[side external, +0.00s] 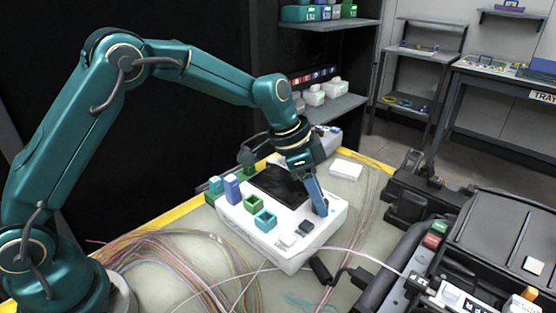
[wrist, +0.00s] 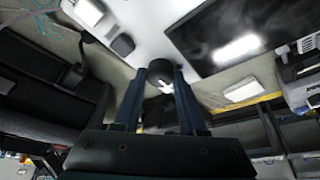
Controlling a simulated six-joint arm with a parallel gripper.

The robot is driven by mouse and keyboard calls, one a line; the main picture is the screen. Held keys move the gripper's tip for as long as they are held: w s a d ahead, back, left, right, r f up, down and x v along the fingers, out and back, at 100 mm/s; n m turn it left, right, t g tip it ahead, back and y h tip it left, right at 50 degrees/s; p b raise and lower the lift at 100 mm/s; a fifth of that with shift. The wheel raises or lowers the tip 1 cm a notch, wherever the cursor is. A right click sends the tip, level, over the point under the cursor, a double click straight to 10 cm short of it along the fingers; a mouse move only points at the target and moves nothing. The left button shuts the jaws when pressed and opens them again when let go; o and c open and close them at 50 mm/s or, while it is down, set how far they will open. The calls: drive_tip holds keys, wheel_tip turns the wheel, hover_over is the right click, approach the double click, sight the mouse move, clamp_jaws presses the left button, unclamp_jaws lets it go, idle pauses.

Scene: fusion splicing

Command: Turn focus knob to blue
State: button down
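The white splicer unit (side external: 290,245) sits on the bench with a dark screen (side external: 278,184) on top; the screen also shows in the wrist view (wrist: 215,45). My gripper (side external: 322,209) points down at the unit's right end. In the wrist view my gripper (wrist: 160,76) has its two blue fingers on either side of the dark round focus knob (wrist: 160,74), with no clear gap. A white mark shows on the knob, toward my gripper. The fingers mostly hide the knob in the side view. No blue mark for the knob can be made out.
Small blue and green holders (side external: 254,203) and buttons (side external: 297,235) stand on the unit. Loose fibres (side external: 185,265) and cables lie on the bench around it. A white box (side external: 345,170) lies behind. Black equipment (side external: 480,245) fills the right side.

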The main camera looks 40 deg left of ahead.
drive_tip(key=shift+n, duration=0.4)
drive_tip(key=n, duration=0.2)
drive_tip(key=n+t+y, duration=0.1)
drive_tip(key=n, duration=0.1)
drive_tip(key=shift+d+n+y, duration=0.15)
drive_tip(key=shift+n+y, duration=0.15)
drive_tip(key=shift+n, duration=0.1)
drive_tip(key=n+y, duration=0.1)
drive_tip(key=n, duration=0.2)
drive_tip(key=n+y, duration=0.1)
drive_tip(key=n, duration=0.2)
drive_tip(key=shift+s+d+t, duration=0.1)
drive_tip(key=shift+t, duration=0.2)
drive_tip(key=shift+n, duration=0.3)
drive_tip(key=c, duration=0.8)
unclamp_jaws()
drive_tip(key=shift+o, duration=0.2)
drive_tip(key=shift+r, duration=0.1)
